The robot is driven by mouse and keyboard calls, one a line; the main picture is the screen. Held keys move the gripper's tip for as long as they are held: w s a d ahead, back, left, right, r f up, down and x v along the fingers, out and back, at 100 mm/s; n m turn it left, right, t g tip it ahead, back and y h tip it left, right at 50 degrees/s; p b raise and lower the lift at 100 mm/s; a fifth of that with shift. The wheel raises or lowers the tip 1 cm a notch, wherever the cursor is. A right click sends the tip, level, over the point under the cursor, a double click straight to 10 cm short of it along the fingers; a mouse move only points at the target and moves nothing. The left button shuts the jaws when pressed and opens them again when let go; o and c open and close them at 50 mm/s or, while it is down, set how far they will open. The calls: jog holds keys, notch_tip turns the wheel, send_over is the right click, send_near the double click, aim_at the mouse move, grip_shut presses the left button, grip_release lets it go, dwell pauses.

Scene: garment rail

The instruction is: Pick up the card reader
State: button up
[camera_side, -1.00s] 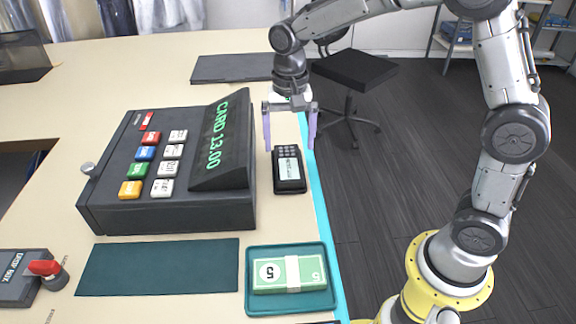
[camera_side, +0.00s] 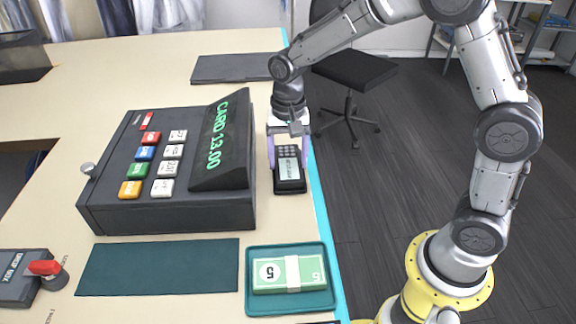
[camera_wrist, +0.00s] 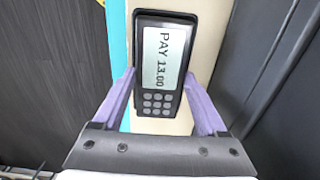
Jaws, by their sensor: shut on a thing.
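The card reader (camera_side: 289,172) is a small black device with a keypad and a pale screen. It rests on the counter just right of the cash register, near the counter's right edge. In the wrist view the card reader (camera_wrist: 163,62) shows "PAY 13.00" on its screen, with its keypad towards my gripper. My gripper (camera_side: 289,160) has its two purple fingers on either side of the reader's keypad end, shut on it. In the wrist view my gripper (camera_wrist: 158,88) has one finger along each side of the reader.
The dark cash register (camera_side: 170,165), its display reading "CARD 13.00", stands close on the left. A teal tray (camera_side: 252,308) with banknotes (camera_side: 290,274) and a dark green mat (camera_side: 158,267) lie in front. A dark flat panel (camera_side: 232,68) lies behind. A teal strip (camera_side: 322,215) edges the counter.

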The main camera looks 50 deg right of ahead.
aim_at(288, 162)
jog(key=c, duration=0.6)
jog(key=shift+r, duration=0.1)
jog(key=shift+w+r, duration=0.1)
jog(key=shift+r, duration=0.4)
notch_tip(288, 162, up, 2)
jog(key=shift+r, duration=0.25)
jog(key=shift+s+d+r, duration=0.25)
jog(key=shift+s+r, duration=2.1)
jog(key=shift+r, duration=0.05)
jog(key=shift+s+d+r, duration=0.2)
jog(key=shift+s+r, duration=2.15)
jog(key=shift+r, duration=0.05)
jog(key=shift+s+d+r, duration=0.25)
jog(key=shift+s+r, duration=2.1)
jog(key=shift+r, duration=0.05)
